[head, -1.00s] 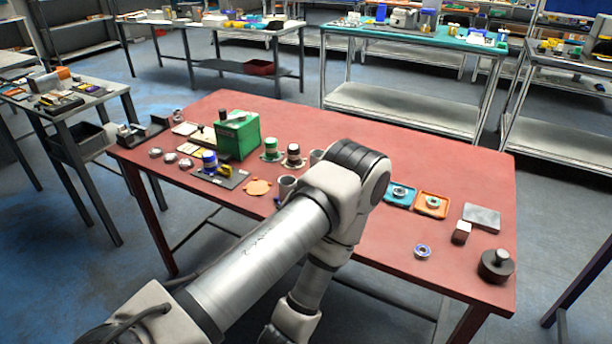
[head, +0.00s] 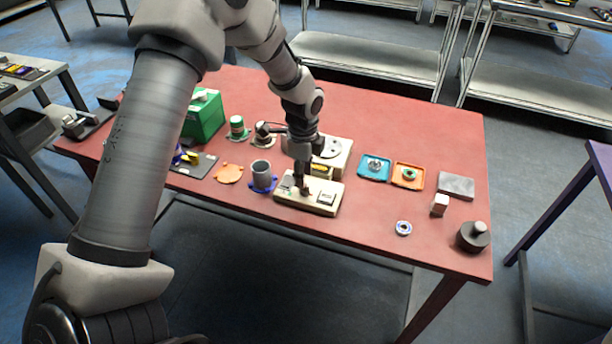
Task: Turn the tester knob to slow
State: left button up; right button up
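A beige box (head: 313,207) with a dark-framed panel on its right part sits near the front middle of the red table; I take it as the tester. My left gripper (head: 303,184) points down over the left part of this box, at or just above its top. Its fingers are small and dark, and I cannot tell whether they are apart or touch the box. The knob and its setting cannot be made out; the gripper covers that spot. My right gripper is not in view.
Behind the box stands a second beige device (head: 342,158) with a round plate. A grey cup (head: 261,174) stands close on the left. Blue (head: 375,168) and orange (head: 408,176) trays, a ring (head: 403,228) and a dark weight (head: 473,237) lie right. The front right table is mostly clear.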

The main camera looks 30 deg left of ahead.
aim_at(305, 189)
pick_arm(q)
jog(key=f, duration=0.4)
jog(key=shift+w, duration=0.4)
jog(key=shift+s+r, duration=0.1)
jog(key=shift+s, duration=0.05)
jog(key=shift+s+r, duration=0.1)
jog(key=c, duration=0.3)
jog(key=shift+d, duration=0.1)
grip_shut()
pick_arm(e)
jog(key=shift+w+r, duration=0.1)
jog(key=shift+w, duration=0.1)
